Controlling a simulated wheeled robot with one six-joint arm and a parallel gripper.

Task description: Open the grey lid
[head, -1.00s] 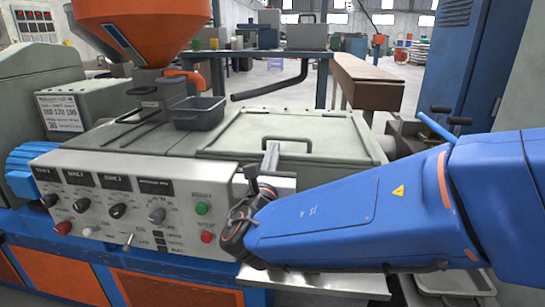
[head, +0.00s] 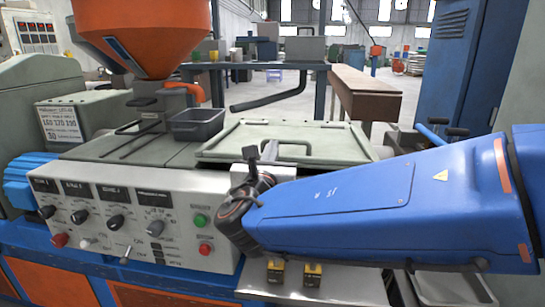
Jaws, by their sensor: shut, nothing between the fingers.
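The grey lid (head: 225,143) lies flat and closed on top of the machine, right of centre. Its dark arched handle (head: 297,143) stands near the lid's front. My gripper (head: 262,153) is at the front edge of the lid, just left of the handle. It is shut with nothing in it. My blue forearm comes in from the right and hides part of the machine's front. I cannot tell whether the fingers touch the handle or the lid.
A dark open bin (head: 198,124) stands left of the lid, below an orange hopper (head: 150,35). The control panel (head: 125,215) with knobs and buttons faces me. Two small yellow-black parts (head: 294,272) sit on the front shelf. A blue cabinet (head: 458,65) stands at the back right.

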